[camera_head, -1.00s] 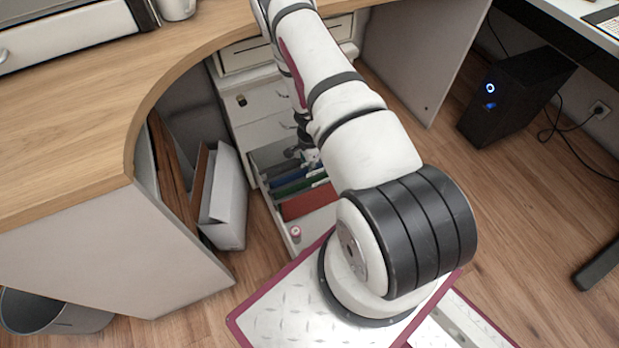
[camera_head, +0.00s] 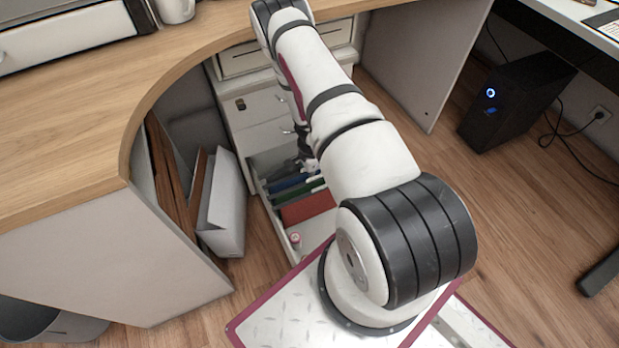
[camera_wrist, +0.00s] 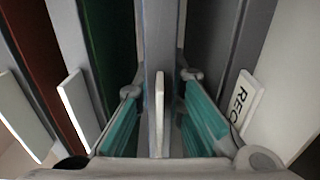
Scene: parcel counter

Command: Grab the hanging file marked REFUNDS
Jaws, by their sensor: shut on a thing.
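My gripper (camera_wrist: 160,88) is shut on a grey hanging file (camera_wrist: 159,35) in the wrist view, with a teal-padded finger on each side of it. That file's pale tab (camera_wrist: 159,112) is edge-on, so I cannot read its label. To the right, another file's white tab (camera_wrist: 240,101) shows letters like "REC". To the left are a green file (camera_wrist: 107,40) and a red-brown file (camera_wrist: 32,45). In the head view my gripper is partly hidden by my arm, over the open drawer. No tab reading REFUNDS is legible.
The open drawer (camera_head: 312,232) holds blue (camera_head: 287,184), green and red (camera_head: 308,207) files, with a small pink-topped item (camera_head: 295,239) at its front. A white box file (camera_head: 226,205) stands left of it. The wooden counter (camera_head: 70,120) curves above; a black computer (camera_head: 515,100) stands right.

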